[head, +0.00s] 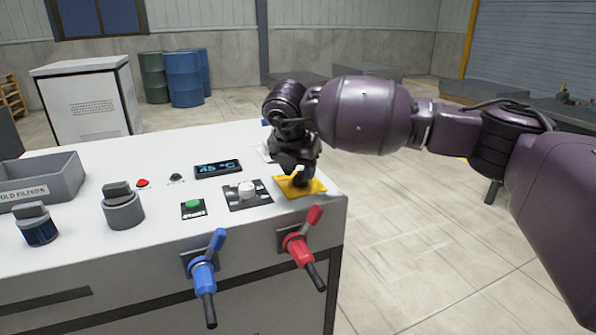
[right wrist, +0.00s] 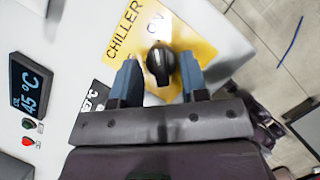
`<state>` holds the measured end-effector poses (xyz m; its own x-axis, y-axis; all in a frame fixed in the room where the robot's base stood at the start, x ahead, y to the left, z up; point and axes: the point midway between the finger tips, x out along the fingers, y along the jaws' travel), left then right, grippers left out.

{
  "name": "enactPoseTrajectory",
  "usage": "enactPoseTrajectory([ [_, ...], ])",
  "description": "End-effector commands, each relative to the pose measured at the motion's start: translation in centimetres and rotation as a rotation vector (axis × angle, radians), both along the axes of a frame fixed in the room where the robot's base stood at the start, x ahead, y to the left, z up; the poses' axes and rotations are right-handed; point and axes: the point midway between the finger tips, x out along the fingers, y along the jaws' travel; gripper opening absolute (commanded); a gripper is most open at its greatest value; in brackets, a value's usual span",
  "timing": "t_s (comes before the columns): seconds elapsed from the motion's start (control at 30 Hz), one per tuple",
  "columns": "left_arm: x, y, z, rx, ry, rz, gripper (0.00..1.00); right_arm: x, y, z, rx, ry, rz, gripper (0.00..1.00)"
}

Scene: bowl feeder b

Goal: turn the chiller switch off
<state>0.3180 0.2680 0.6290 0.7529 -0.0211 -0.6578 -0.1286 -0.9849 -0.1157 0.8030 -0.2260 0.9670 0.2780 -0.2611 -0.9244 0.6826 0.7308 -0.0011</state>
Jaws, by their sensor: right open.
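The chiller switch is a black rotary knob (right wrist: 160,65) on a yellow plate (head: 314,187) at the right front corner of the white cabinet top. In the right wrist view the yellow plate (right wrist: 187,38) reads "CHILLER" and "ON", and the knob's ridge appears to point roughly toward "ON". My right gripper (right wrist: 159,82) is open, with one blue-grey finger on each side of the knob; I cannot tell whether they touch it. In the head view my right gripper (head: 299,176) is over the plate and hides most of the knob. My left gripper is not in view.
Left of the plate are a white knob (head: 247,189) on a dark plate, a green start button (head: 193,205) and a display (head: 218,169). Blue (head: 203,275) and red (head: 299,250) valve levers stick out of the front. A grey filter bin (head: 62,175) stands farther left.

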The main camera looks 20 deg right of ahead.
Motion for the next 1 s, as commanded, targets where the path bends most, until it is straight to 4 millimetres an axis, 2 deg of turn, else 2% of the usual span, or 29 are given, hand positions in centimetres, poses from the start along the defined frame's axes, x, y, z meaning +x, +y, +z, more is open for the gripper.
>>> enactPoseTrajectory([
  [0.33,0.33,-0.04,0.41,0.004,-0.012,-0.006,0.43,0.10,-0.11,-0.17,-0.001,-0.002,0.000,0.40],
  [0.6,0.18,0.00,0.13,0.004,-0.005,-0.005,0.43,0.10,-0.12,-0.23,0.000,-0.001,0.000,0.01],
  [1.0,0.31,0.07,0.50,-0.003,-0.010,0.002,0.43,0.00,-0.20,-0.04,0.000,-0.002,0.049,0.00],
])
